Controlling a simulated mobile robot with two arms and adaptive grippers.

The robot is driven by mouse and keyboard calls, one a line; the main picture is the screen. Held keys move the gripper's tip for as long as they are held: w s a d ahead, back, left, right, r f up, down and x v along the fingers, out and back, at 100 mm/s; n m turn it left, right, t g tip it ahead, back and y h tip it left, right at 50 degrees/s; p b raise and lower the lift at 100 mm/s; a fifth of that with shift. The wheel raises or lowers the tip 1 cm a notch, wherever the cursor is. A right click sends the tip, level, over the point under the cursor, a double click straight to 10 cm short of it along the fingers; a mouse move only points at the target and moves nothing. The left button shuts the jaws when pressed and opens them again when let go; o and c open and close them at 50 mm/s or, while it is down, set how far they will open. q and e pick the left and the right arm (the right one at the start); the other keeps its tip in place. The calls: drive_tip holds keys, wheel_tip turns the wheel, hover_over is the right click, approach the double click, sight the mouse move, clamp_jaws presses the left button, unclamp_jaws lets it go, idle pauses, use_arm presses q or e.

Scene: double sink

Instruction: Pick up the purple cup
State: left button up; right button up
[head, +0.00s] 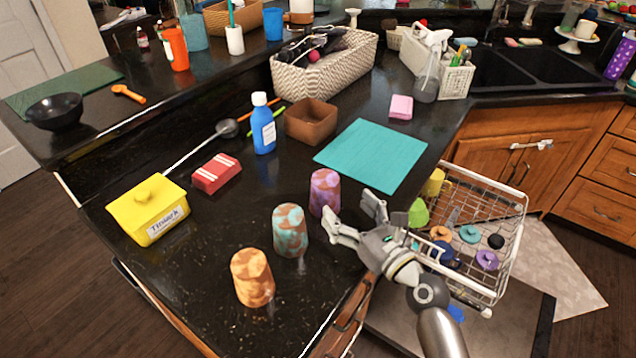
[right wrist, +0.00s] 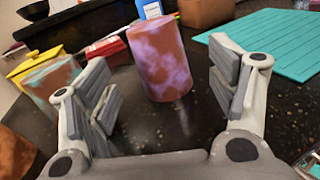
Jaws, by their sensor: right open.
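The purple cup (head: 325,193) has brown patches and stands upside down on the black counter, at the far end of a row of three cups. My right gripper (head: 356,222) is open and empty, just to the right of and in front of the purple cup in the head view. In the right wrist view the purple cup (right wrist: 160,60) stands ahead, between the lines of the two open fingers (right wrist: 165,95) but beyond their tips, and it looks untouched. My left gripper is not in view.
A teal patterned cup (head: 290,230) and an orange one (head: 252,277) stand nearby. A teal mat (head: 371,154), brown box (head: 311,121), blue bottle (head: 263,125), red box (head: 215,173) and yellow tin (head: 148,208) are around. A wire dish rack (head: 510,235) lies right of the counter.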

sight(332, 194)
drive_tip(key=x, duration=0.3)
drive_tip(key=shift+r, duration=0.2)
drive_tip(key=shift+w+a+f, duration=0.1)
drive_tip(key=shift+w+a, duration=0.3)
drive_tip(key=shift+w, duration=0.1)
drive_tip(key=x, duration=0.4)
drive_tip(key=shift+s+a+p, duration=0.15)
drive_tip(key=shift+a+p, duration=0.05)
drive_tip(key=shift+p, duration=0.15)
drive_tip(key=shift+w+a, duration=0.3)
drive_tip(key=shift+w, duration=0.25)
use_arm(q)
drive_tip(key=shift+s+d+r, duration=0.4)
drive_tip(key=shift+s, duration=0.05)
use_arm(e)
drive_tip(key=shift+s, duration=0.1)
drive_tip(key=c, duration=1.1)
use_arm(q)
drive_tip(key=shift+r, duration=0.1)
use_arm(e)
drive_tip(key=shift+o, duration=0.2)
